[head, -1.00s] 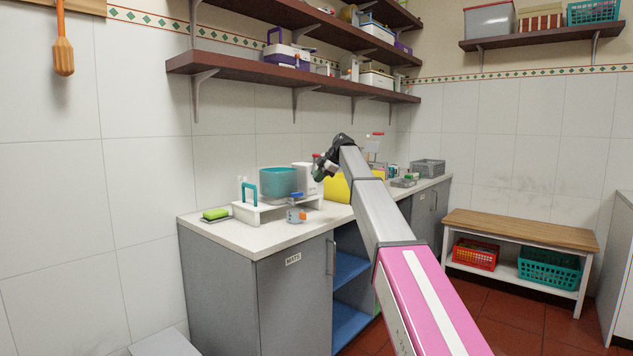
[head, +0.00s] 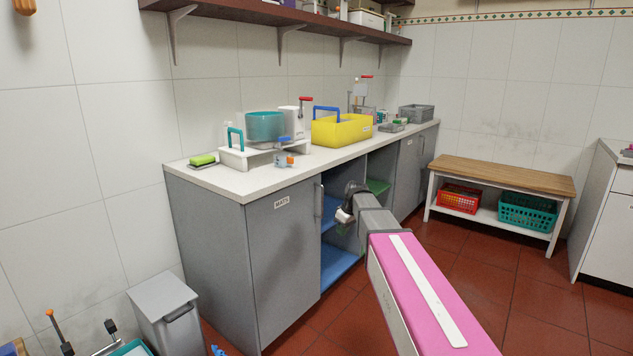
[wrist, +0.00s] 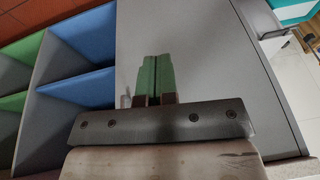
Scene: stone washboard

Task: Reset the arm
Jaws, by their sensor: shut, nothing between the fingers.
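My gripper (wrist: 155,78) shows in the wrist view with its two green fingers side by side and closed, nothing between them. In the head view my arm reaches forward, and its far end (head: 346,212) is in front of the open blue-shelved part of the counter cabinet (head: 290,260), below the countertop. The fingers are too small to make out there. In the wrist view the fingers lie over the grey cabinet door (wrist: 200,60), with blue and green shelf compartments (wrist: 85,70) to the left. I cannot tell the gap between fingers and door.
The countertop (head: 225,180) holds a teal tub (head: 265,126) on a white stand, a yellow caddy (head: 342,129) and a green sponge (head: 203,160). A wooden bench (head: 500,172) with baskets stands right. A grey bin (head: 163,305) stands lower left. Red floor is open right of the arm.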

